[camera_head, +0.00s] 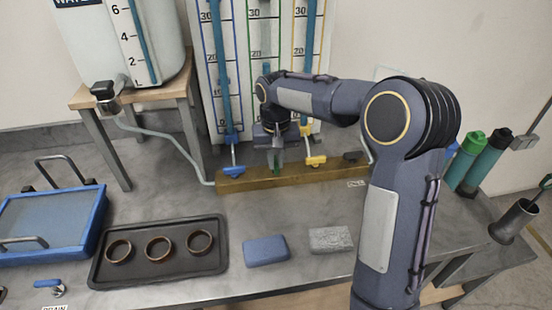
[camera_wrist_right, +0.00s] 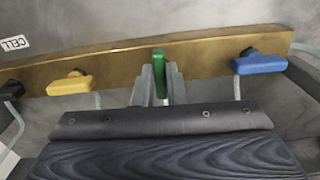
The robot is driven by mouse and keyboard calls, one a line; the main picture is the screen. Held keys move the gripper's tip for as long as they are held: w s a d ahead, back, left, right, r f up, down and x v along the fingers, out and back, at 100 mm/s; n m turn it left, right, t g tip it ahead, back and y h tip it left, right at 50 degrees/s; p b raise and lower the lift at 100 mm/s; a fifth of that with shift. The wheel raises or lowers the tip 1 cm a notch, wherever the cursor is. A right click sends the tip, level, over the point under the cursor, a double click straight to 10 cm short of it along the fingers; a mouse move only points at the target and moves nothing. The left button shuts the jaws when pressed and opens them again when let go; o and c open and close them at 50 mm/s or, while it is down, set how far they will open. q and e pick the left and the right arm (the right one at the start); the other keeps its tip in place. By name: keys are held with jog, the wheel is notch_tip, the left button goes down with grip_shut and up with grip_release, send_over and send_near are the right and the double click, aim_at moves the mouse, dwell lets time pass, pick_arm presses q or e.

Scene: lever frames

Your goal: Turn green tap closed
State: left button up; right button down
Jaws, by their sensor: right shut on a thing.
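The green tap (camera_wrist_right: 160,72) is on the brass manifold bar (camera_wrist_right: 205,56), between the yellow tap and the blue tap. In the right wrist view its narrow handle stands crosswise to the bar. My right gripper (camera_wrist_right: 158,88) is shut on this handle, with a finger on each side. In the head view the right gripper (camera_head: 276,155) reaches down to the bar from above, and only a little of the green tap (camera_head: 279,163) shows below the wrist. My left gripper is in no view.
The blue tap (camera_head: 234,171) and yellow tap (camera_head: 315,161) flank the gripper, handles roughly along the bar. Gauge tubes rise behind. A dark tray (camera_head: 160,275) with three rings, a blue sponge (camera_head: 266,251) and a grey block (camera_head: 330,239) lie in front. Green bottles (camera_head: 464,155) stand right.

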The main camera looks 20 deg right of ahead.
jog(key=m+p, duration=0.1)
jog(key=m, duration=0.3)
jog(key=shift+a+r+m, duration=0.1)
jog(key=shift+m, duration=0.2)
jog(key=m+p, duration=0.1)
jog(key=m, duration=0.3)
jog(key=shift+w+p, duration=0.15)
jog(key=shift+p, duration=0.25)
jog(key=m+p, duration=0.1)
jog(key=m, duration=0.4)
jog(key=shift+w+a+p, duration=0.1)
jog(key=shift+p, duration=0.2)
jog(key=shift+m+p, duration=0.7)
jog(key=shift+m, duration=1.2)
jog(key=c, duration=1.5)
grip_release()
jog(key=shift+o, duration=0.2)
